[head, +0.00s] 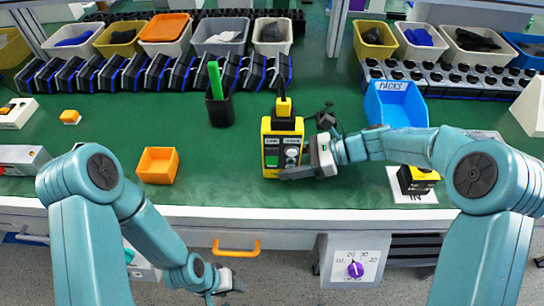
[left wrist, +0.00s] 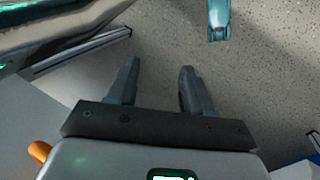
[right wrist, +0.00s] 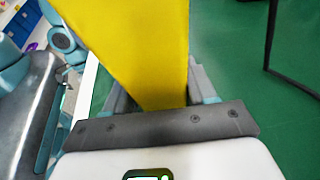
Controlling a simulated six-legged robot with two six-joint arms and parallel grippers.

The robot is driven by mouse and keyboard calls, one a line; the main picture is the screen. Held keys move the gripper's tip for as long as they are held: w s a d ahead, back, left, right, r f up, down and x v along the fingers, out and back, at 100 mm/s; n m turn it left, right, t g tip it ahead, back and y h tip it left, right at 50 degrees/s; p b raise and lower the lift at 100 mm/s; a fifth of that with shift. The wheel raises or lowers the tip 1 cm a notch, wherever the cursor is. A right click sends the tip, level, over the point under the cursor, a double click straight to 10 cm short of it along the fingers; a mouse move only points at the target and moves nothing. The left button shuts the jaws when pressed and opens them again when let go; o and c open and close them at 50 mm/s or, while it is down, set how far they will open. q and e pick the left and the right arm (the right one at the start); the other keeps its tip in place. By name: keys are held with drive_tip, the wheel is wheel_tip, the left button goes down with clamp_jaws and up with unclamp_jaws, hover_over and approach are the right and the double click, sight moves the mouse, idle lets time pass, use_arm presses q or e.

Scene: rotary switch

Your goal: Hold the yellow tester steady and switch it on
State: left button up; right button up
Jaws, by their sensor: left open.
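The yellow tester (head: 268,148) stands upright on the green bench, with a green screen, a round dial (head: 291,153) and a lead at its top. My right gripper (head: 303,160) is at its right side, one finger across the lower front. In the right wrist view the yellow body (right wrist: 150,50) fills the space between the fingers, which appear closed on it; the contact faces are hidden. My left gripper (head: 228,283) is low in front of the bench, well away from the tester. Its fingers (left wrist: 157,88) are apart and empty over the grey floor.
An orange bin (head: 157,165) and a black cup with a green stick (head: 219,108) stand left of the tester. A blue bin (head: 397,105) and a black-yellow unit (head: 417,179) are to the right. The white bench edge (head: 250,214) lies between my left gripper and the bench top.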

use_arm(q)
drive_tip(key=shift+r, duration=0.2)
drive_tip(key=c, duration=0.7)
drive_tip(key=r+m, duration=0.1)
drive_tip(key=r, duration=0.1)
drive_tip(key=d+r+m+g, duration=0.1)
drive_tip(key=r, duration=0.1)
drive_tip(key=r+m, duration=0.1)
drive_tip(key=r, duration=0.1)
drive_tip(key=shift+s+d+m+g, duration=0.1)
drive_tip(key=shift+d+m+g, duration=0.2)
drive_tip(key=shift+g, duration=0.1)
clamp_jaws()
drive_tip(key=w+d+r+m+t, duration=0.1)
drive_tip(key=r+m, duration=0.4)
drive_tip(key=r, duration=0.7)
drive_tip(key=w+d+r+m+t, duration=0.2)
drive_tip(key=w+r+m, duration=0.3)
drive_tip(key=r, duration=0.6)
drive_tip(key=w+d+r+m+t, duration=0.1)
drive_tip(key=r+m, duration=0.4)
drive_tip(key=r, duration=0.7)
drive_tip(key=w+t, duration=0.1)
drive_tip(key=t, duration=0.1)
drive_tip(key=shift+w+d+r+t, duration=0.3)
drive_tip(key=shift+w+d+t, duration=0.1)
